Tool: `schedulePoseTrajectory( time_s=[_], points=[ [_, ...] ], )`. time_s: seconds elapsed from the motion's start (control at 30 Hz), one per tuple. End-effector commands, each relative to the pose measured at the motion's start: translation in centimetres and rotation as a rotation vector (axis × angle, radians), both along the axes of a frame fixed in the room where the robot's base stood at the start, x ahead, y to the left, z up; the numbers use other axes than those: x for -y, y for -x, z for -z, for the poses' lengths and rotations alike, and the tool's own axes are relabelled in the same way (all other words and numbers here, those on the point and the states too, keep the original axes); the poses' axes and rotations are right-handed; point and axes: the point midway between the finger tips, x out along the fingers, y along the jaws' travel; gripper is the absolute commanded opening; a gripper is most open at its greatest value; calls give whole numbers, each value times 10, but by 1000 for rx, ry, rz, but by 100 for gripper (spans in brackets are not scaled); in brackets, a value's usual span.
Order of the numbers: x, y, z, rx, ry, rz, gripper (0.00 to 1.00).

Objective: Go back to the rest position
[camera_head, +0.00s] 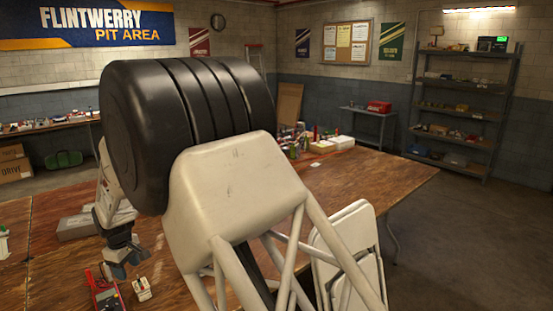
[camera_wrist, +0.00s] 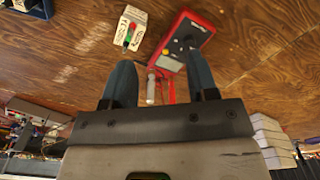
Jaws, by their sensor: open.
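My gripper (camera_head: 122,270) hangs over the wooden table in the head view, at the lower left. In the wrist view its two blue-grey fingers (camera_wrist: 160,66) are spread apart, and no object is clearly held between them. A red multimeter (camera_wrist: 185,40) with a yellow button lies on the table beyond the fingers; it also shows below the gripper in the head view (camera_head: 105,294). A small white block with green and red parts (camera_wrist: 127,28) lies left of it in the wrist view. A pale cylinder (camera_wrist: 150,88) and red leads show between the fingers.
A grey box (camera_head: 75,226) lies on the table (camera_head: 375,180) behind my arm. Bottles and small boxes (camera_head: 318,143) stand at its far edge. White folding chairs (camera_head: 350,250) lean at its front. A large dark cylinder and white frame hide much of the middle.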

Motion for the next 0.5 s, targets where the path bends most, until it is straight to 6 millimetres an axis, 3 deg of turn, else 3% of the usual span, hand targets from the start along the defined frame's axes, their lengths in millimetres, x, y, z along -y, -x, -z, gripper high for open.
schedulePoseTrajectory(
  time_s=[0.23, 0.5],
  points=[
    [87, -21, -55, 14, -16, 140, 53],
    [180, -28, -105, 30, -34, 290, 53]
  ],
)
